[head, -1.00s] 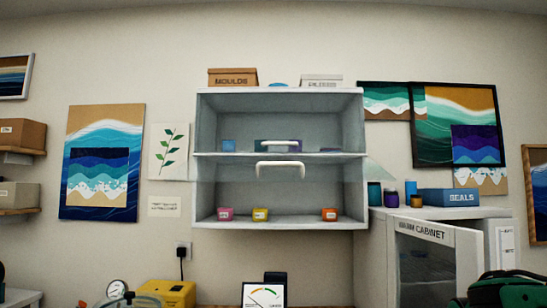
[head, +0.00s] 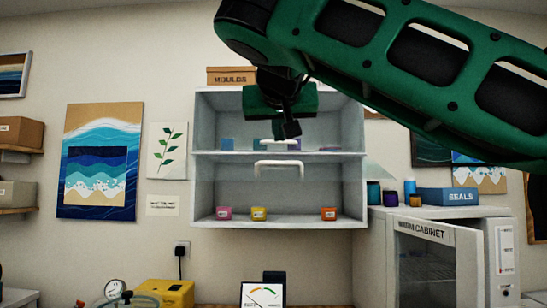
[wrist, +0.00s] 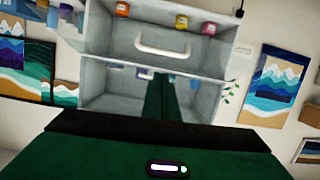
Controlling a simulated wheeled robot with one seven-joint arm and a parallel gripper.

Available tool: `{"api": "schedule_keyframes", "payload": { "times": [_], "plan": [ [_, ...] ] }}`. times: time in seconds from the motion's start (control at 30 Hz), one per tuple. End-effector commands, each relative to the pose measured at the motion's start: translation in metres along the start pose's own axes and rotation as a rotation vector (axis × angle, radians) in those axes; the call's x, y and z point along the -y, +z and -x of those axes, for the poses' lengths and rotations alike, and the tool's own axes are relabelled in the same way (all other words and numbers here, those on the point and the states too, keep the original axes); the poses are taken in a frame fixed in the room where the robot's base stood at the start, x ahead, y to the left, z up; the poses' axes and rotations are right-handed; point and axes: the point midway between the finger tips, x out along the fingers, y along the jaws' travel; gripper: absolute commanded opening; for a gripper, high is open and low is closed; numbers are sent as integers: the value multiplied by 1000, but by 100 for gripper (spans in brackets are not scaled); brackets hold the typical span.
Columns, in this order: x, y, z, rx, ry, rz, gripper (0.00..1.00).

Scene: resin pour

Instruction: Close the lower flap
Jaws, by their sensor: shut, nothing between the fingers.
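The wall cabinet (head: 196,185) has two open-looking compartments. The lower flap seems clear; a faint pane edge (head: 380,171) sticks out at the cabinet's right, so it appears raised outward. Its white bar handle (head: 279,164) hangs just below the middle shelf, and shows large in the wrist view (wrist: 163,52). A second white handle (head: 295,144), partly hidden by my gripper, sits at the bottom of the upper compartment. My gripper (head: 291,131) is shut and empty, in front of the upper compartment, above the lower handle and apart from it in the picture. Its fingers (wrist: 160,98) point at the cabinet.
Pink (head: 224,213), yellow (head: 258,213) and orange (head: 328,213) pots stand on the lower compartment floor. A moulds box (head: 230,76) sits on top of the cabinet. At right are a warm cabinet (head: 425,235), jars and a blue seals box (head: 447,196).

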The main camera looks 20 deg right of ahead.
Motion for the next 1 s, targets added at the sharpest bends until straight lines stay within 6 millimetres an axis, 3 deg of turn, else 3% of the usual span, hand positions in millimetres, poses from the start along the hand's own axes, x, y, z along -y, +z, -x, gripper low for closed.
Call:
{"api": "schedule_keyframes", "payload": {
  "times": [0.17,0.33,0.87,1.0],
  "plan": [
    [7,-16,26,-16,-15,-50,0],
    [6,-18,22,-18,-12,-59,0],
    [6,-19,-71,-15,-11,-57,0],
    [7,-7,-83,-16,-13,-56,0]
  ]
}}
